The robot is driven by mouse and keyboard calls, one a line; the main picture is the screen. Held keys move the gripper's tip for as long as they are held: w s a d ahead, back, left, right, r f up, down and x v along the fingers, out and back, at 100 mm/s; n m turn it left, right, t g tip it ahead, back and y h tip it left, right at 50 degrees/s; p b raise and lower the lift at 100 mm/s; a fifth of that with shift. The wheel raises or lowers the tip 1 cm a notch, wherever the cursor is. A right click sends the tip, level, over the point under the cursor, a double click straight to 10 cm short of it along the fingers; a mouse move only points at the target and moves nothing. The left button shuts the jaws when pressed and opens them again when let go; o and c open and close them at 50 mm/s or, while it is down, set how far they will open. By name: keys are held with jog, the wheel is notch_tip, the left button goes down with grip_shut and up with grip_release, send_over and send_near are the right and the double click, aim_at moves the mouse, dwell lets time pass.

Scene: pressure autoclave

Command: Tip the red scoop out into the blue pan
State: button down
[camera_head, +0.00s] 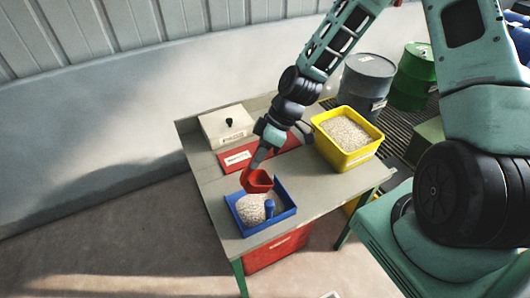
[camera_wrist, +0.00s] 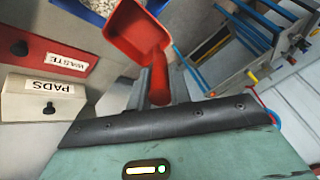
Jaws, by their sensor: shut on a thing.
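My gripper (camera_head: 262,161) is shut on the handle of the red scoop (camera_head: 257,181). The scoop hangs over the back part of the blue pan (camera_head: 262,227), seemingly above its rim; its exact height is unclear. In the wrist view the scoop (camera_wrist: 138,35) is held between the fingers (camera_wrist: 157,88), and its visible red inside shows no granules. The scoop hides part of the pan's back.
A yellow tub (camera_head: 358,157) full of pale granules stands at the table's right. A red WASTE box (camera_head: 236,158) and a white PADS box (camera_head: 226,126) are behind the pan. Drums (camera_head: 366,84) stand beyond the table (camera_head: 315,192); its front right is clear.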

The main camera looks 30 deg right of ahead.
jog(key=shift+a+r+h+p, duration=0.15)
jog(key=shift+a+r+h, duration=0.05)
jog(key=shift+a+h, duration=0.4)
jog(key=shift+a+r+h+p, duration=0.1)
jog(key=shift+a+r+h, duration=0.15)
jog(key=shift+a+h, duration=0.35)
jog(key=shift+a+r+h+p, duration=0.2)
jog(key=shift+a+h, duration=0.3)
jog(key=shift+a, duration=0.2)
jog(key=shift+a+r+h+p, duration=0.1)
jog(key=shift+a+h+p, duration=0.55)
jog(key=shift+a+h, duration=0.3)
jog(key=shift+a+h+p, duration=0.35)
jog(key=shift+a+p, duration=0.05)
jog(key=shift+p, duration=0.05)
jog(key=shift+w, duration=0.1)
